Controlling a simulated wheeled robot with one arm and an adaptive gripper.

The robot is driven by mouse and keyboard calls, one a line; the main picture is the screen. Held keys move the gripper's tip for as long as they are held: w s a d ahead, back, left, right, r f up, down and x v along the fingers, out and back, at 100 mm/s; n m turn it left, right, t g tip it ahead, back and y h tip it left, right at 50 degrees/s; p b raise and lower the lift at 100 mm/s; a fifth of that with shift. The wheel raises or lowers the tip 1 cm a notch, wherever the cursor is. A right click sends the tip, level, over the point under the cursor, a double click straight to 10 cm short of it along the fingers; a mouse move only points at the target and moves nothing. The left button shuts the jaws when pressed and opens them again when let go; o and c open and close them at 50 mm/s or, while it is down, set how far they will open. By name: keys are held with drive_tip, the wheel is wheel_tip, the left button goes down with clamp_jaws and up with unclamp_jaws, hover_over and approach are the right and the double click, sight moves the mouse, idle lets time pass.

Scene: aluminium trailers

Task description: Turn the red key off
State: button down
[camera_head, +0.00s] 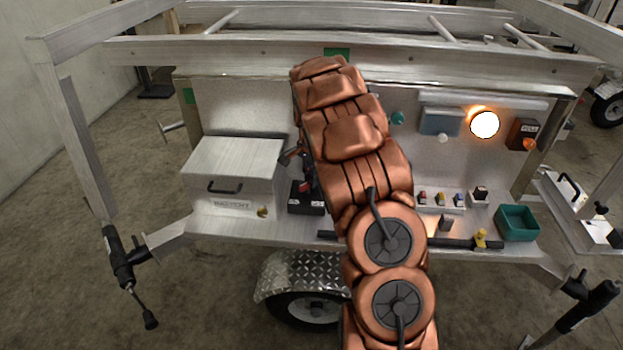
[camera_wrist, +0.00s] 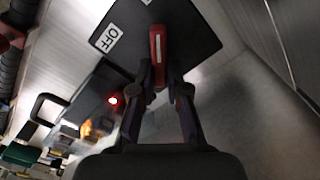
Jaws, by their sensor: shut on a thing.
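The red key (camera_wrist: 158,42) stands on a black switch box (camera_wrist: 192,38) in the wrist view. A white label reading OFF (camera_wrist: 107,39) is on the box, to the left of the key. My gripper (camera_wrist: 159,68) is shut on the red key, with one finger on each side of it. In the head view, the black box (camera_head: 307,206) sits on the trailer shelf, just right of the metal box. My arm covers much of the middle there, and the key itself is hard to make out beside my gripper (camera_head: 304,178).
A metal box (camera_head: 235,170) with a black handle stands left of the switch box. Right of my arm are a row of small coloured switches (camera_head: 440,200), a green bin (camera_head: 517,222), a lit round lamp (camera_head: 484,125) and a dark box with an orange knob (camera_head: 523,134).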

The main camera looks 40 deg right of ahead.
drive_tip(key=n, duration=0.2)
drive_tip(key=n+b, duration=0.1)
drive_tip(key=n, duration=0.1)
drive_tip(key=shift+w+a+f+n, duration=0.1)
drive_tip(key=shift+w+a+n, duration=0.05)
drive_tip(key=shift+w+n, duration=0.2)
drive_tip(key=n, duration=0.2)
drive_tip(key=n+b, duration=0.1)
drive_tip(key=n, duration=0.1)
drive_tip(key=shift+w+a, duration=0.2)
drive_tip(key=n, duration=0.3)
drive_tip(key=n+b, duration=0.1)
drive_tip(key=n, duration=0.1)
drive_tip(key=shift+w+a, duration=0.15)
drive_tip(key=shift+a, duration=0.1)
drive_tip(key=shift+a+n, duration=0.25)
drive_tip(key=shift+n, duration=1.5)
drive_tip(key=c, duration=1.2)
unclamp_jaws()
drive_tip(key=shift+o, duration=0.2)
drive_tip(key=shift+r, duration=0.2)
